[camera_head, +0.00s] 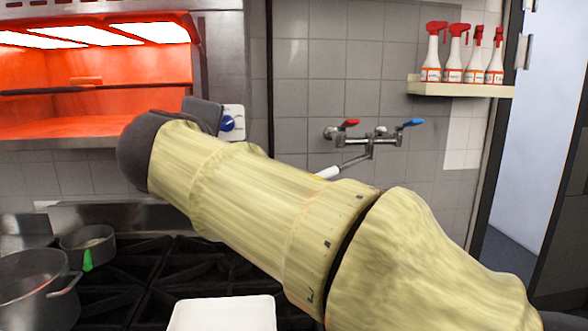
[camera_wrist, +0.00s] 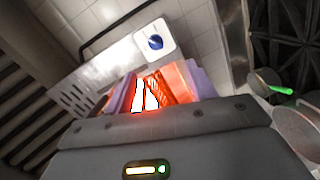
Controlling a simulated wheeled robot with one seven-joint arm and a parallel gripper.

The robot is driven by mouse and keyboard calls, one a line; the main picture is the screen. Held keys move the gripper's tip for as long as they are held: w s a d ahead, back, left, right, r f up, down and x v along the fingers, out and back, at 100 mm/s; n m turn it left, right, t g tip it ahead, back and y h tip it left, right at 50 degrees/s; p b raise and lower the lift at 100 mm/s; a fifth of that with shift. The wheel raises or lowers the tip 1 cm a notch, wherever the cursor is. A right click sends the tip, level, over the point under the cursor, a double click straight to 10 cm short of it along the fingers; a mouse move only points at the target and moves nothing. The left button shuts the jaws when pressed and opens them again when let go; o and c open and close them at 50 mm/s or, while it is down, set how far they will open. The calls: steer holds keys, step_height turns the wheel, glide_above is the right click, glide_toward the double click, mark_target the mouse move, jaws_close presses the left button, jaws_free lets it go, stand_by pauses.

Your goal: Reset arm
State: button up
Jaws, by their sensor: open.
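My arm, in a pale yellow sleeve, crosses the head view from the lower right to the upper left. Its dark grey wrist end is raised in front of the cooker, near the glowing orange oven or grill (camera_head: 90,85). The fingers are not clear in the head view. In the wrist view my gripper (camera_wrist: 157,88) shows above its grey body, with its fingers apart. Orange light shows between them and I see nothing held.
A grey pot (camera_head: 35,290) and a small pan (camera_head: 88,243) stand on the black hob (camera_head: 200,268) at lower left. A white tray (camera_head: 222,314) lies at the bottom. A wall tap (camera_head: 372,140) is behind my arm. Spray bottles (camera_head: 453,58) stand on a shelf (camera_head: 460,90).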

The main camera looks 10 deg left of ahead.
steer(key=w+d+f+m+g+h+p, duration=0.2)
steer(key=d+f+m+g+p, duration=0.15)
steer(key=d+f, duration=0.65)
steer(key=w+d+f+m+g+h+p, duration=0.15)
steer(key=d+f+g, duration=0.25)
steer(key=d+f, duration=0.5)
steer(key=s+d+f+m+g+p, duration=0.6)
steer(key=s+d+f+m, duration=0.6)
steer(key=s+d+f, duration=0.4)
steer(key=shift+d+f+y, duration=0.35)
steer(key=shift+f, duration=0.55)
